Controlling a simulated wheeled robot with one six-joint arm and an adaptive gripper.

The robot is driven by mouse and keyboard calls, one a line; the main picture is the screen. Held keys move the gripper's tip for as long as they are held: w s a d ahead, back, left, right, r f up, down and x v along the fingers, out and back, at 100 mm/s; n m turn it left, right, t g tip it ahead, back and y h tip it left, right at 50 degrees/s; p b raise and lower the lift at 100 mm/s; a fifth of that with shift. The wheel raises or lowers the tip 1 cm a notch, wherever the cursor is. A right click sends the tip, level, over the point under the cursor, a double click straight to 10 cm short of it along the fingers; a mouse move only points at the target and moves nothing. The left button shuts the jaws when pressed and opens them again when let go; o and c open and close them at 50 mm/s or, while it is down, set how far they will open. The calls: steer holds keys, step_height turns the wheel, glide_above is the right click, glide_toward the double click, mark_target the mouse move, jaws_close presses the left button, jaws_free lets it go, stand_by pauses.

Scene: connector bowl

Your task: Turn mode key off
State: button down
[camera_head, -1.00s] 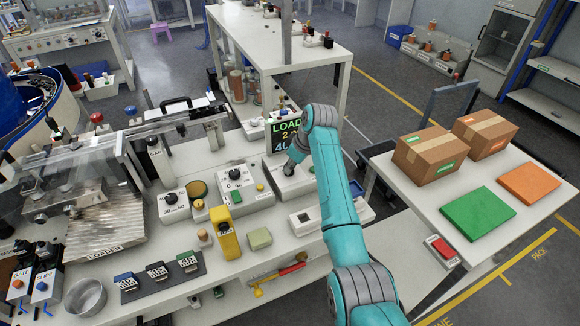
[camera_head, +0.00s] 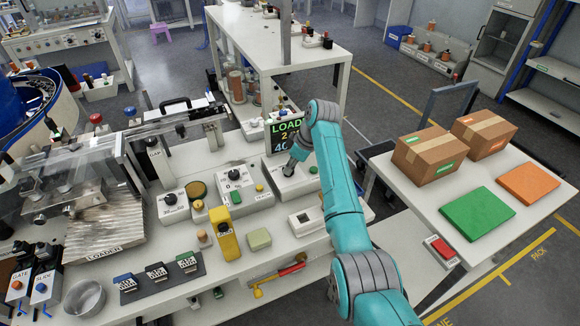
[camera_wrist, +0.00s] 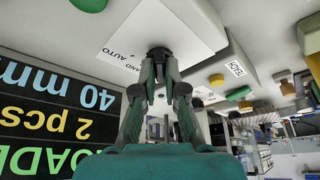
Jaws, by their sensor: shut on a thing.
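The mode key is a dark knob (camera_wrist: 159,52) on the labelled face of a white control box (camera_wrist: 190,22). In the head view, my gripper (camera_head: 289,169) reaches down onto the same white box (camera_head: 292,187), which has a green button (camera_head: 313,169). The fingers cover most of the key, so I cannot tell its exact angle.
A display (camera_head: 285,135) reading "LOAD" stands just behind the box. A control box with a dial (camera_head: 236,190) is on its left, and a white device (camera_head: 305,219) is in front. A yellow block (camera_head: 224,235) stands nearer the front edge.

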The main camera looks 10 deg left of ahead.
steer(key=c, duration=1.2)
jaws_free()
steer(key=shift+c, duration=0.2)
steer(key=v, duration=1.2)
